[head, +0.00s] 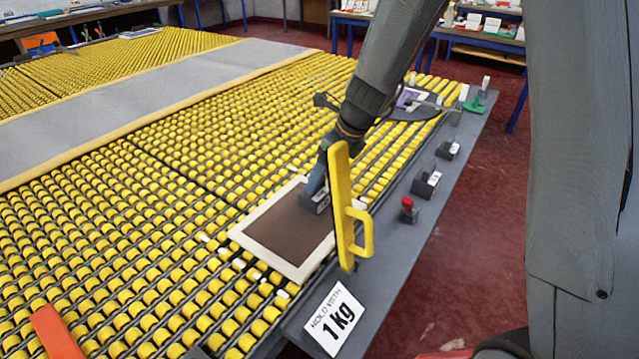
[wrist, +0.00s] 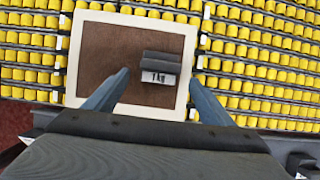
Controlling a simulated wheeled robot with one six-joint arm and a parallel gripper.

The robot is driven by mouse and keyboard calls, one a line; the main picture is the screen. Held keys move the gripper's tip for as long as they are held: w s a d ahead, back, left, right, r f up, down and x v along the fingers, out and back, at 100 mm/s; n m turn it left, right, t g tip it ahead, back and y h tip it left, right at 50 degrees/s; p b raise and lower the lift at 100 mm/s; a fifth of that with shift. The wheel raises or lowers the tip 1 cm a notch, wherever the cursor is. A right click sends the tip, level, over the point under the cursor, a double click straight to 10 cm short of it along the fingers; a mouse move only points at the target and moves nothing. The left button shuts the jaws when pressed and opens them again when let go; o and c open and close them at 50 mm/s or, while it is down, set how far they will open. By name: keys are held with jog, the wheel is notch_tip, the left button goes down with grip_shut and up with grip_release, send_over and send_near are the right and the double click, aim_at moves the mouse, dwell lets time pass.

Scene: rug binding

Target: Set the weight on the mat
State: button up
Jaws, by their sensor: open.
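The mat (head: 262,222) is brown with a cream border and lies flat on the yellow rollers. It also shows in the wrist view (wrist: 95,60). A dark grey weight (head: 316,203) with a white "1 kg" label sits on the brown part of the mat, towards its right side in the wrist view (wrist: 160,66). My gripper (head: 318,182) is above the weight, partly hidden by a yellow post in the head view. In the wrist view its fingers (wrist: 158,76) are spread apart, with the weight between and beyond them and a gap visible on each side.
A yellow post with a handle (head: 342,205) stands close by my gripper. A "Hold with 1 kg" sign (head: 334,318) is at the table's front. More weights (head: 426,184) and a red-topped block (head: 408,209) stand on the grey edge strip. An orange piece (head: 56,334) lies at lower left.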

jog(key=shift+v, duration=1.6)
jog(key=s+d+r+n+h+p, duration=0.1)
jog(key=s+d+r+n+p, duration=0.2)
jog(key=s+d+n, duration=0.4)
jog(key=s+d+r+n+h+p, duration=0.2)
jog(key=s+d+r+n+p, duration=0.2)
jog(key=s+n, duration=0.9)
jog(key=d+r+n, duration=0.1)
jog(key=d+n, duration=0.1)
jog(key=n, duration=0.3)
jog(key=shift+d+n+g+h, duration=0.3)
jog(key=shift+d, duration=0.05)
jog(key=shift+r, duration=0.15)
